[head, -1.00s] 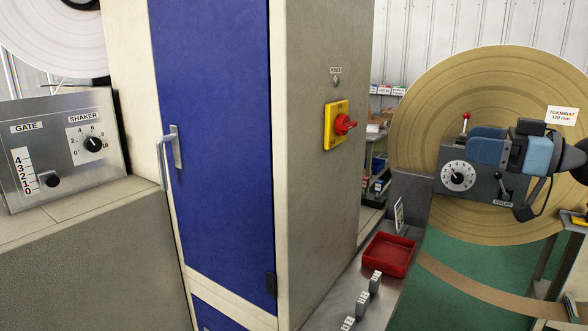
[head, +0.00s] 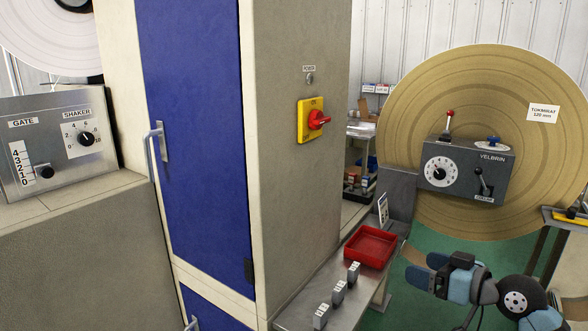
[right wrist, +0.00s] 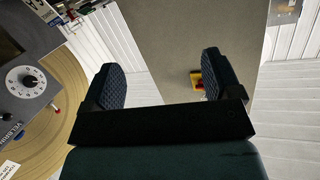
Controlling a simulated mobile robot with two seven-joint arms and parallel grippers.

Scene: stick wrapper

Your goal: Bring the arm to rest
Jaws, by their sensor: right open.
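My right gripper (head: 428,268) is at the lower right of the head view, below the grey control box (head: 468,172) and apart from it. It is open. In the right wrist view its two dark padded fingers (right wrist: 168,82) stand wide apart with nothing between them. The control box carries a white dial, a red-tipped lever, a blue knob and a small black lever. My left gripper is not in view.
A large tan roll (head: 415,105) stands behind the control box. A red tray (head: 370,246) and several grey blocks (head: 338,291) sit on a metal ledge left of my right gripper. A cabinet with a blue door (head: 200,130) and red-yellow power switch (head: 312,120) stands left.

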